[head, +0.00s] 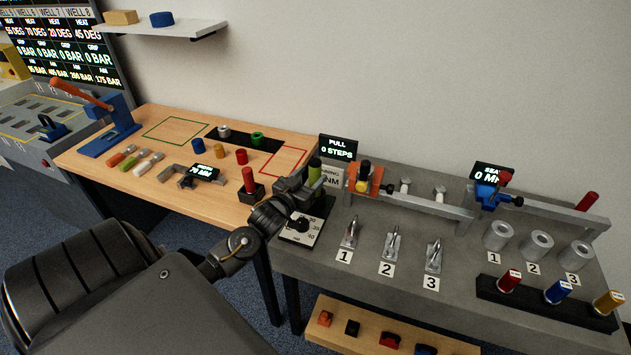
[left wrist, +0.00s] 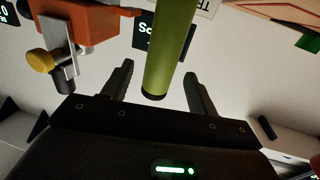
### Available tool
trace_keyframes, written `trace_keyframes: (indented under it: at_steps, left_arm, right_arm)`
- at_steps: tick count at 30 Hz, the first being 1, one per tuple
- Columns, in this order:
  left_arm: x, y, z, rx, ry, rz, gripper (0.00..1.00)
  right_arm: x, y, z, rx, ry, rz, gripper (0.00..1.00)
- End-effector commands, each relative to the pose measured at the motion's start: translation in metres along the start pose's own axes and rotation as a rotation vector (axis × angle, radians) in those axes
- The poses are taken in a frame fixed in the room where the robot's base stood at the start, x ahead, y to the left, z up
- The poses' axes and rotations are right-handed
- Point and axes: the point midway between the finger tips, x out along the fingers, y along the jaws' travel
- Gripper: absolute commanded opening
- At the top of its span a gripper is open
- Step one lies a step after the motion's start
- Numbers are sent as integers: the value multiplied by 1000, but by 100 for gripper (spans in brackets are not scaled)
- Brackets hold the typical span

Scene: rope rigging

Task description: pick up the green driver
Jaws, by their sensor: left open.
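The green driver (head: 315,173) stands upright by the left end of the grey bench in the head view, its lower part hidden behind my left gripper (head: 302,186). In the left wrist view its green handle (left wrist: 171,45) comes down from the top edge, and its end lies between the two fingers. My left gripper (left wrist: 159,72) is open, one finger on each side of the handle with a gap visible on both sides. My right gripper is not in view.
An orange clamp (head: 365,178) on a rail is just right of the driver; it also shows in the left wrist view (left wrist: 88,20). A red-handled tool (head: 249,181) stands in a block on the wooden table (head: 140,190). Metal clips (head: 390,243) stand on the grey bench (head: 330,262).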

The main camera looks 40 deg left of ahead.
Motion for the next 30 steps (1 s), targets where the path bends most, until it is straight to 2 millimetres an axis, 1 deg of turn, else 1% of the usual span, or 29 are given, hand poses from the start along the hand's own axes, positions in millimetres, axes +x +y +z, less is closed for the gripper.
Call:
trace_keyframes:
  at_steps: [1,3,6,9,14,15,27,30]
  left_arm:
    - [9,0,-5,0,1,0,59]
    - [19,0,-4,0,1,-1,59]
    - [28,0,-2,0,0,0,59]
    - [32,0,-1,0,0,0,59]
    - [31,0,-1,0,0,0,59]
    - [31,0,-1,0,0,0,57]
    - [31,1,-1,0,0,0,6]
    - [31,0,-3,0,4,0,6]
  right_arm:
    - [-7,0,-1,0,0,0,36]
    - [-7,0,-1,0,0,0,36]
    - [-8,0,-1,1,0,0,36]
    - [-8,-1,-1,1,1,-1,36]
    - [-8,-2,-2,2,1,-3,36]
    - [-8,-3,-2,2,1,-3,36]
    - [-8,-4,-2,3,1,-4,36]
    - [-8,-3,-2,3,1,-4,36]
